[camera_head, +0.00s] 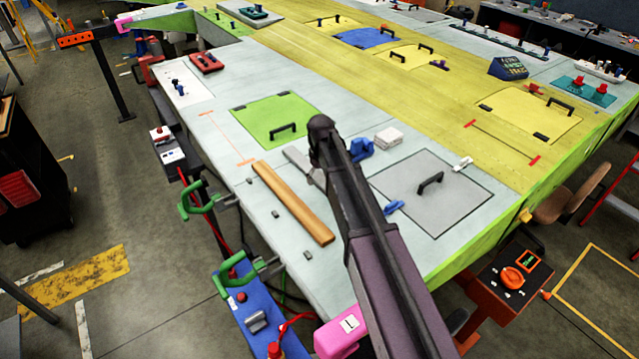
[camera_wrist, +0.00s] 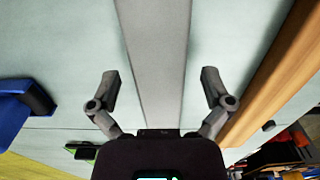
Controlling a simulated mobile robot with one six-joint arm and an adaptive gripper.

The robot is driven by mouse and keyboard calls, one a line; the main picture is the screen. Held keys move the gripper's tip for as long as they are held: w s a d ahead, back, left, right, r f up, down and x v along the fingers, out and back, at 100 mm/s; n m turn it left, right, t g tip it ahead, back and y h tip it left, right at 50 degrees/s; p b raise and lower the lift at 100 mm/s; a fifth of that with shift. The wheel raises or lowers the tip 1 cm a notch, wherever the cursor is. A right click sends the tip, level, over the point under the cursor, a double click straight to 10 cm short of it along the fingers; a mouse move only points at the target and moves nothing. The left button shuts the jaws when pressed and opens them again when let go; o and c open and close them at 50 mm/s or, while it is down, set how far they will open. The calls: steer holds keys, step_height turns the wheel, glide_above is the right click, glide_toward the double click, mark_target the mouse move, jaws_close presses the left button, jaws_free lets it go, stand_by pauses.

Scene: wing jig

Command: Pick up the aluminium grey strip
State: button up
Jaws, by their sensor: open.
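The aluminium grey strip (camera_wrist: 155,60) runs lengthwise up the middle of the wrist view, flat on the pale wing surface. In the head view only its end (camera_head: 298,158) shows to the left of my arm; the rest is hidden. My gripper (camera_wrist: 159,77) is open, with one finger on each side of the strip and a gap on both sides. Nothing is held. I cannot tell how high the fingers are above the surface.
A wooden bar (camera_head: 292,202) lies left of the strip in the head view and close to the right finger in the wrist view (camera_wrist: 268,75). A blue object (camera_head: 361,149) and white blocks (camera_head: 388,136) stand right of my arm. A grey panel with a handle (camera_head: 432,205) lies further right.

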mark_target(320, 178)
stand_by(0.4)
steer(key=c, duration=1.3)
steer(key=shift+r, duration=0.2)
step_height(320, 178, up, 10)
steer(key=p, duration=1)
steer(key=shift+f, duration=0.2)
